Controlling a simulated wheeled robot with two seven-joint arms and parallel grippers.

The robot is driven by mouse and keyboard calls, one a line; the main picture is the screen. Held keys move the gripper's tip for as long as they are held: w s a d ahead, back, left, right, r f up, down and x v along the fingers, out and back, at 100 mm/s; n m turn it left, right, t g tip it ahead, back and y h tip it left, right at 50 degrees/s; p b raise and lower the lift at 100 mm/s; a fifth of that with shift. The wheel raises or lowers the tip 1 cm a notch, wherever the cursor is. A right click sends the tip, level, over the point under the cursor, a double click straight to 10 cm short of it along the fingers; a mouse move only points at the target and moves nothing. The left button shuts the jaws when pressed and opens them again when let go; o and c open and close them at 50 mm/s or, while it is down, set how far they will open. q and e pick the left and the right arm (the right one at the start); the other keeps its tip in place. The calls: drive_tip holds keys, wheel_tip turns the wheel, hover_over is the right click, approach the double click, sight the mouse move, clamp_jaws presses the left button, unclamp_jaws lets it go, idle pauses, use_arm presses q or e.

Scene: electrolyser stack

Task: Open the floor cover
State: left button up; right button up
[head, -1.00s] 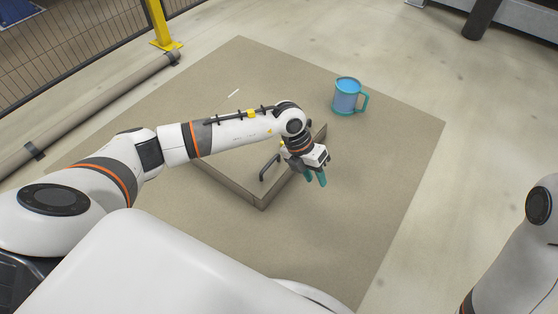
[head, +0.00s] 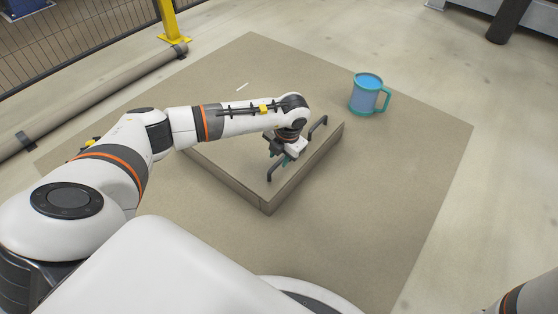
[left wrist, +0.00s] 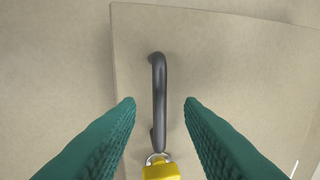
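The floor cover (head: 240,180) is a beige square slab standing a little above the mat. It carries two dark bar handles, a near one (head: 271,172) and a far one (head: 317,127). My left gripper (head: 280,160) is over the cover, by the near handle. In the left wrist view its green fingers (left wrist: 160,101) are open, one on each side of a dark handle (left wrist: 159,90), with visible gaps and no grip on it. A yellow padlock (left wrist: 160,172) with a metal shackle shows at that handle's lower end. My right gripper is out of view.
A blue mug with a teal handle (head: 366,94) stands on the beige mat (head: 400,170), behind and right of the cover. A yellow post (head: 170,20) and a mesh fence (head: 80,45) are at the back left. The mat right of the cover is clear.

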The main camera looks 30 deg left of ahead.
use_arm(q)
drive_tip(key=shift+a+f+b, duration=0.2)
drive_tip(key=shift+f+b, duration=0.35)
drive_tip(key=shift+f, duration=0.55)
drive_tip(key=shift+c, duration=0.5)
clamp_jaws()
